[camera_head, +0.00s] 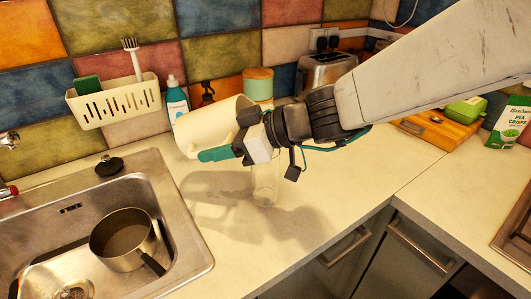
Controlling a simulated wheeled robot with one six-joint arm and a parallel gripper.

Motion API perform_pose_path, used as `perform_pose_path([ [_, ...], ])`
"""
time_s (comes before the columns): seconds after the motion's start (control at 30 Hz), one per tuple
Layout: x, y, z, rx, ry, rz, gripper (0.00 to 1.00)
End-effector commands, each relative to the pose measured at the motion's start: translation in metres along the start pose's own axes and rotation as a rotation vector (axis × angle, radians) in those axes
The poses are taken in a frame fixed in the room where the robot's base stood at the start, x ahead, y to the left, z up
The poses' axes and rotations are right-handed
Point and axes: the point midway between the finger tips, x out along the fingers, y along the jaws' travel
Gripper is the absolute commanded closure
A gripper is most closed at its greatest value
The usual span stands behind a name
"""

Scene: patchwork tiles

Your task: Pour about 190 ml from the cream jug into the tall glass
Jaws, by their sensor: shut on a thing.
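The cream jug (207,126) is held above the counter, tipped well over on its side. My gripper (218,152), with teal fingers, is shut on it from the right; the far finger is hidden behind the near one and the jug. The tall glass (266,185) is clear and stands upright on the counter, below my gripper. Its upper part is hidden by my gripper. The jug's body is to the left of the glass and higher in the picture. No stream of liquid shows, and I cannot tell the level in the glass.
A steel sink (185,235) with a saucepan (122,240) is at the left. A teal bottle (176,98), a lidded canister (258,84) and a toaster (325,72) stand behind along the tiled wall. The counter in front of the glass is clear.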

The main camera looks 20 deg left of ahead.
Motion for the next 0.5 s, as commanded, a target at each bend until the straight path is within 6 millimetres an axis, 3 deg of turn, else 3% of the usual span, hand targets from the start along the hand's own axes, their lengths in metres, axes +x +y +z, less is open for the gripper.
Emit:
perform_pose_path([
  [0.5, -0.0010, -0.0015, -0.0044, -0.003, 0.052, -0.005, 1.00],
])
